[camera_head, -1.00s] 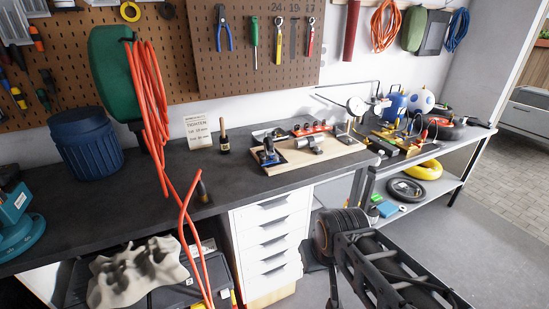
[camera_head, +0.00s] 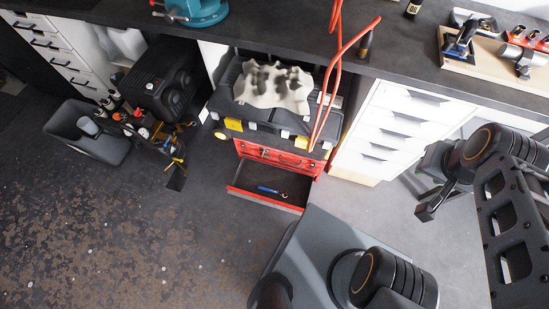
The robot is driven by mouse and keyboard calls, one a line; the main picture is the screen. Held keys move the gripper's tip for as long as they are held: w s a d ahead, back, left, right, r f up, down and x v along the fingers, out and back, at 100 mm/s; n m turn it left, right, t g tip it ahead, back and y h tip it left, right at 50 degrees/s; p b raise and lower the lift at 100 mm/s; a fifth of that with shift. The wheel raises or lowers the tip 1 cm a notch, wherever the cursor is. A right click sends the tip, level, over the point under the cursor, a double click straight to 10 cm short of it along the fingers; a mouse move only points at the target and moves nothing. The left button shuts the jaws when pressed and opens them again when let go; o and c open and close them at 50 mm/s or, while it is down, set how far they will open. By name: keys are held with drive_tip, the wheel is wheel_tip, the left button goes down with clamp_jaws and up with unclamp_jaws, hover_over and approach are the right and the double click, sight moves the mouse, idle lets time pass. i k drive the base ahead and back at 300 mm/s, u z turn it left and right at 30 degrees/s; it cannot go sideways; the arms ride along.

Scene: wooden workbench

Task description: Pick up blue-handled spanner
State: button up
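The blue-handled spanner (camera_head: 268,190) lies in the open bottom drawer (camera_head: 240,193) of a red tool chest (camera_head: 280,155). Its blue handle is to the left and its metal end to the right. My gripper (camera_head: 424,213) seems to be the dark end of my arm at the right, well to the right of the drawer and apart from the spanner. It is small and dark, so I cannot tell whether it is open or shut. No object shows in it.
White drawers (camera_head: 385,130) stand to the right under the workbench (camera_head: 300,20). A grey bin (camera_head: 75,145) and compressor (camera_head: 165,85) are left.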

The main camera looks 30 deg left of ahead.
sight(265, 189)
drive_tip(key=k, duration=0.35)
drive_tip(key=u, duration=1.4)
drive_tip(key=k, duration=1.2)
drive_tip(key=u, duration=1)
drive_tip(key=i, duration=1.6)
drive_tip(key=z, duration=0.65)
drive_tip(key=i, duration=0.55)
drive_tip(key=z, duration=0.45)
